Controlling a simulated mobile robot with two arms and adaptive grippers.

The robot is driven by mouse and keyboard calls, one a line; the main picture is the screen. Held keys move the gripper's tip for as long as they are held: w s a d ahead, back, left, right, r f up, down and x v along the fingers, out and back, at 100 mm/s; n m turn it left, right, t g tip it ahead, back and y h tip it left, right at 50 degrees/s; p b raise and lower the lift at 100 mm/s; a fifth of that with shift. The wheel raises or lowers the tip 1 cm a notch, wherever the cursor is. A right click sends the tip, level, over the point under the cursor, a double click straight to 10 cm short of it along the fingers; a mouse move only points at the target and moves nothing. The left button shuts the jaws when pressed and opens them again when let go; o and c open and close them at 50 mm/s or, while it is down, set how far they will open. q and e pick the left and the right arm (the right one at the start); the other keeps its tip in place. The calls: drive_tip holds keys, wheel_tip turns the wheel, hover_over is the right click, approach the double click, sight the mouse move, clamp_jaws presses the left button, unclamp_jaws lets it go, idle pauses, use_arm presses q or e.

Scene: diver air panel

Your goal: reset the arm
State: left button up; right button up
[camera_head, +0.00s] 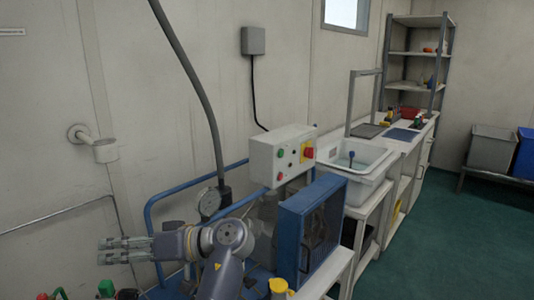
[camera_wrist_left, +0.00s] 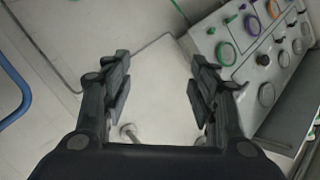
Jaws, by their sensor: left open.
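My left gripper (camera_head: 108,250) is at the lower left of the head view, its fingers pointing left toward the pale wall. In the left wrist view its two dark fingers (camera_wrist_left: 160,62) are spread apart with nothing between them. My grey left arm (camera_head: 228,245) bends at the bottom middle, in front of the blue-framed machine. My right gripper is not in view. A light panel with gauges and coloured rings (camera_wrist_left: 265,50) is at the upper right of the left wrist view, apart from the fingers.
A control box (camera_head: 281,156) with coloured buttons stands above a blue radiator-like frame (camera_head: 292,240). A pressure gauge (camera_head: 209,202) is close behind my arm. Red and green knobs (camera_head: 106,288) show at the lower left. A white sink (camera_head: 352,185) stands beyond.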

use_arm(q)
drive_tip(key=s+a+f+m+t+h, duration=0.1)
drive_tip(key=s+f+m+h, duration=0.25)
drive_tip(key=f, duration=0.85)
drive_tip(key=s+a+f+m+t+h, duration=0.1)
drive_tip(key=s+f+m+t+h, duration=0.25)
drive_tip(key=f, duration=0.95)
drive_tip(key=s+d+f+m+g+h, duration=0.1)
drive_tip(key=s+d+f+h, duration=0.15)
drive_tip(key=s, duration=0.45)
drive_tip(key=s+d+f+m+h, duration=0.2)
drive_tip(key=s+d+h, duration=0.15)
drive_tip(key=s, duration=0.35)
drive_tip(key=s+d+f+m+g+h, duration=0.1)
drive_tip(key=s+d+f+h, duration=0.1)
drive_tip(key=s+d+h, duration=0.3)
wheel_tip(320, 180, down, 25)
drive_tip(key=s+g+y, duration=0.1)
drive_tip(key=s+y, duration=0.1)
drive_tip(key=s, duration=0.1)
drive_tip(key=s+a+f, duration=0.1)
drive_tip(key=s+f, duration=0.7)
drive_tip(key=s+a+f+g+p, duration=0.1)
drive_tip(key=s+a+f, duration=0.1)
drive_tip(key=s+f, duration=0.6)
drive_tip(key=shift+s+a+f+m, duration=0.15)
drive_tip(key=shift+s+a+m, duration=0.15)
drive_tip(key=shift+s+m, duration=0.15)
